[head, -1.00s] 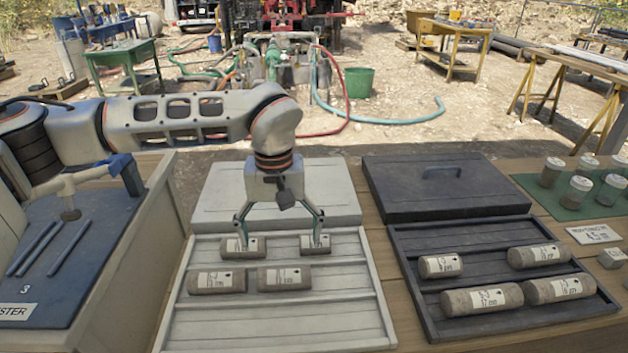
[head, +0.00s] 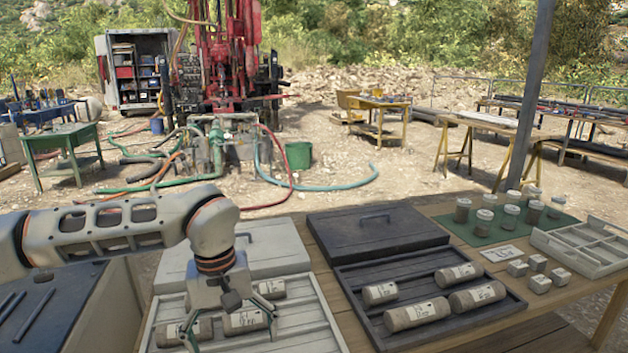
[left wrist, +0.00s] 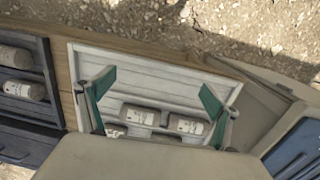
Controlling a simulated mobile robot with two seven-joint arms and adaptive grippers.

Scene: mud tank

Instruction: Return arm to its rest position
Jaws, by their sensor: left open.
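My left gripper (head: 232,325) is open above the light grey core tray (head: 312,318); its green fingertips are spread and nothing is between them. In the left wrist view the open fingers (left wrist: 153,90) frame the same pale tray (left wrist: 165,72). Labelled grey core pieces lie in the tray, among them a near-left piece (head: 170,332), a middle piece (head: 245,321) and a far-right piece (head: 270,289). The arm and gripper hide part of the tray. My right gripper is not in view.
A dark tray (head: 365,325) with several cores and a closed dark lid (head: 375,237) stands to the right. Beyond it are jars on a green mat (head: 480,228), small blocks (head: 537,263) and a divided grey tray (head: 585,247). A post (head: 530,95) rises behind the table.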

